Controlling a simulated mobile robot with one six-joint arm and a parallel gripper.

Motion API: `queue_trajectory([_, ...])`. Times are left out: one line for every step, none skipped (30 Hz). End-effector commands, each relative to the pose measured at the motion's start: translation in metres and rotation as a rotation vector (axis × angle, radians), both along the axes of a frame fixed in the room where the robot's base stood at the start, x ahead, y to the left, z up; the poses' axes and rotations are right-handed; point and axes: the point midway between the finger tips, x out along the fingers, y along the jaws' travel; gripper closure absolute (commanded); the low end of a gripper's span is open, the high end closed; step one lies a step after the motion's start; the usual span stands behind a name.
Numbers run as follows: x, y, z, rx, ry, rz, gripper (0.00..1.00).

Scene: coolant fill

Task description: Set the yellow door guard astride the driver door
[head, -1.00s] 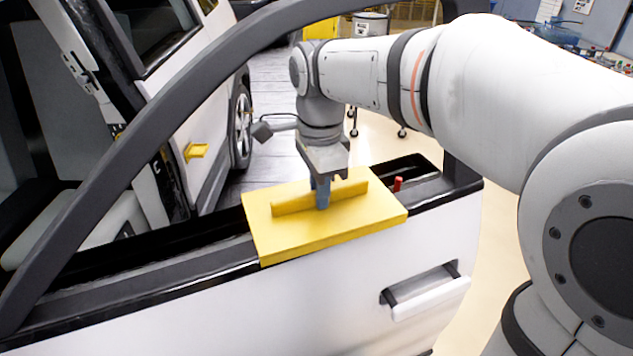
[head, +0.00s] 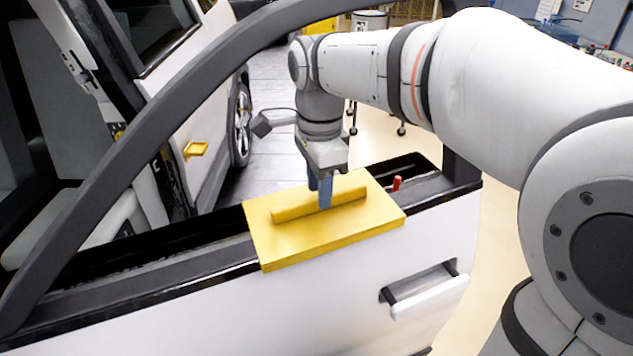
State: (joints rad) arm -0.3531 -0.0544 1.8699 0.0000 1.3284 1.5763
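The yellow door guard (head: 290,245) lies across the top edge of the white driver door (head: 230,310). Its flat top faces up, and its front edge hangs slightly over the outer door face. A raised yellow grip bar (head: 290,210) runs along its top. My gripper (head: 319,192) points down over this bar, with one blue finger in front of it and one behind. The fingers look spread apart around the bar. The guard's underside and far side are hidden.
A dark curved window frame (head: 130,165) arches over the door on the left. A red pin (head: 397,183) stands on the sill right of the guard. A door handle (head: 430,295) sticks out below. Another white car side with a yellow handle (head: 195,150) stands behind.

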Motion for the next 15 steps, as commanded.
queue_trajectory([0.001,0.001,0.011,0.002,-0.007,0.0,0.64])
queue_trajectory([0.001,0.001,0.017,0.002,-0.006,0.0,0.64])
queue_trajectory([0.001,0.001,0.026,0.002,-0.007,0.0,0.64])
queue_trajectory([0.001,0.001,0.033,0.002,-0.007,0.0,0.64])
queue_trajectory([0.001,0.001,0.04,0.002,-0.006,0.0,0.64])
queue_trajectory([0.001,0.001,0.05,0.002,-0.007,0.001,0.64])
queue_trajectory([0.001,0.001,0.057,0.002,-0.007,0.001,0.64])
queue_trajectory([0.001,0.001,0.064,0.002,-0.006,0.001,0.64])
queue_trajectory([0.001,0.001,0.072,0.002,-0.007,0.001,0.64])
queue_trajectory([0.001,0.001,0.078,0.002,-0.006,0.001,0.64])
queue_trajectory([0.001,0.001,0.084,0.002,-0.006,0.001,0.64])
queue_trajectory([0.001,0.001,0.091,0.002,-0.006,0.001,0.64])
queue_trajectory([0.001,0.001,0.096,0.002,-0.005,0.001,0.64])
queue_trajectory([0.001,0.001,0.1,0.001,-0.004,0.001,0.64])
queue_trajectory([0.001,0.001,0.105,0.002,-0.005,0.001,0.64])
